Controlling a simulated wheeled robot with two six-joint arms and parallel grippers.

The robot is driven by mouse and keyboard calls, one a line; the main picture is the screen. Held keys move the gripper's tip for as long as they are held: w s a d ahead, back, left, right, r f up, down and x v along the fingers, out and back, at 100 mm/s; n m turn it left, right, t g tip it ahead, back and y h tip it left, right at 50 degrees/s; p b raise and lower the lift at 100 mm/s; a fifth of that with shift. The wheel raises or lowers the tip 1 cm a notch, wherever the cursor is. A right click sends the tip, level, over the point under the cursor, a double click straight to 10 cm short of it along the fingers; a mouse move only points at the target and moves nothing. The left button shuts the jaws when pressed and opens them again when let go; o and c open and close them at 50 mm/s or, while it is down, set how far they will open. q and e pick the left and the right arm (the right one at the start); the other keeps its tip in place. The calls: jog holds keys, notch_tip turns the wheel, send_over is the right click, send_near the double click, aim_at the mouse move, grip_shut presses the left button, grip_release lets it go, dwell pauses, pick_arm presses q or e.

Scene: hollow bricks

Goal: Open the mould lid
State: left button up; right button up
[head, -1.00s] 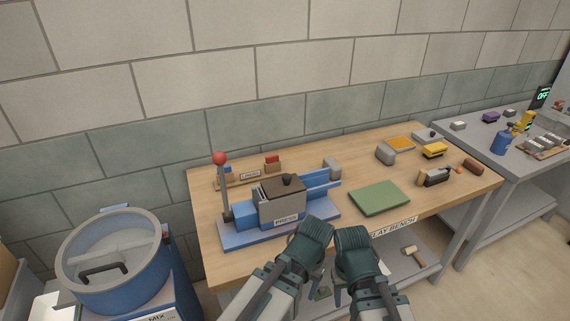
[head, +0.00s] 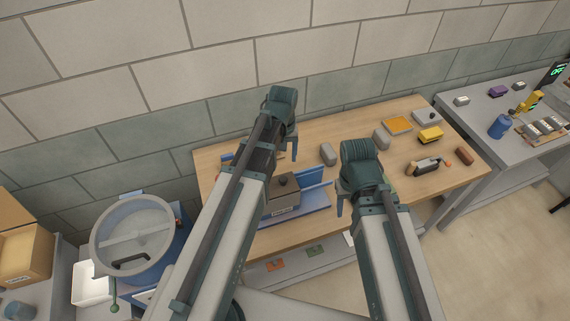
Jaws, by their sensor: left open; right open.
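The press mould (head: 282,207) stands on the clay bench, a brown-grey box on a blue base (head: 308,218). Its lid (head: 285,186) is on top, with a dark round knob (head: 282,180) at its middle. My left gripper (head: 283,150) is open and raised above the bench, beyond the mould in the picture, with fingers pointing down. My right gripper (head: 358,205) is open, to the right of the mould and apart from it. My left arm hides the press lever and the left part of the press.
A grey block (head: 328,154) stands behind the press. My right arm mostly hides the green mat. A blue mixer (head: 135,235) stands left.

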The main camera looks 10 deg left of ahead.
aim_at(284, 179)
pick_arm(q)
jog(key=shift+w+r, duration=0.1)
notch_tip(284, 179, down, 14)
jog(key=b, duration=1.4)
jog(key=shift+r, duration=0.1)
grip_shut()
dwell(0.9)
